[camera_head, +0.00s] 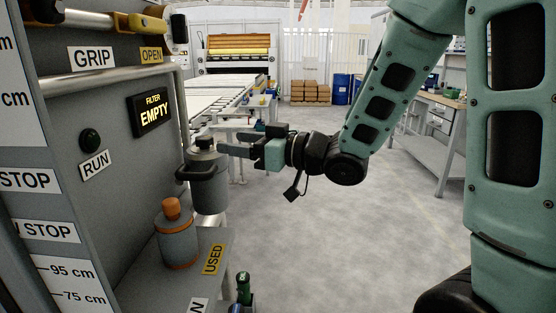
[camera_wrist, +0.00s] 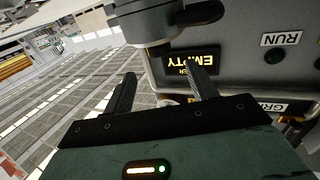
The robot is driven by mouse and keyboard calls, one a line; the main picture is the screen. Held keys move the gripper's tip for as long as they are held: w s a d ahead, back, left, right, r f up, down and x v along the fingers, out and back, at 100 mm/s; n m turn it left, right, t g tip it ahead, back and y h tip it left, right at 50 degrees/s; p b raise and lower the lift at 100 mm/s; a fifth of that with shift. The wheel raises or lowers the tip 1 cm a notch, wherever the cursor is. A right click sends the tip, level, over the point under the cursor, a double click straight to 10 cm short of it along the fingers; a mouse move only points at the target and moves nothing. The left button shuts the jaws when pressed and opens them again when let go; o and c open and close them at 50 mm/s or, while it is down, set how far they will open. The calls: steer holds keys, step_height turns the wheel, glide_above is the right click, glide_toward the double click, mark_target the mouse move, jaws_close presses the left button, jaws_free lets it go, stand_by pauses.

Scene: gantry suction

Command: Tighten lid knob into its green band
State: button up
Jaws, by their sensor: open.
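The lid knob (camera_head: 205,142) is a small dark piece on top of the grey housing (camera_head: 210,190), which is fixed beside the control panel in the head view. A dark handle (camera_head: 190,172) sticks out on the housing's left. No green band can be made out on the lid. My gripper (camera_head: 226,145) is level with the knob, just to its right, and its dark fingers point at it. In the wrist view my gripper (camera_wrist: 162,68) is open with nothing between its fingers, and the grey housing (camera_wrist: 145,22) is just beyond the fingertips. Whether a finger touches the knob cannot be told.
A grey canister with an orange top (camera_head: 177,240) stands on the ledge by the USED label (camera_head: 213,259). A green-topped item (camera_head: 243,288) is below it. The panel display (camera_head: 153,114) reads FILTER EMPTY. A conveyor (camera_head: 225,92) lies behind; the floor at right is clear.

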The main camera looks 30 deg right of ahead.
steer(key=b+v, duration=0.8)
steer(key=shift+s, duration=0.2)
steer(key=shift+d, duration=0.1)
stand_by(0.3)
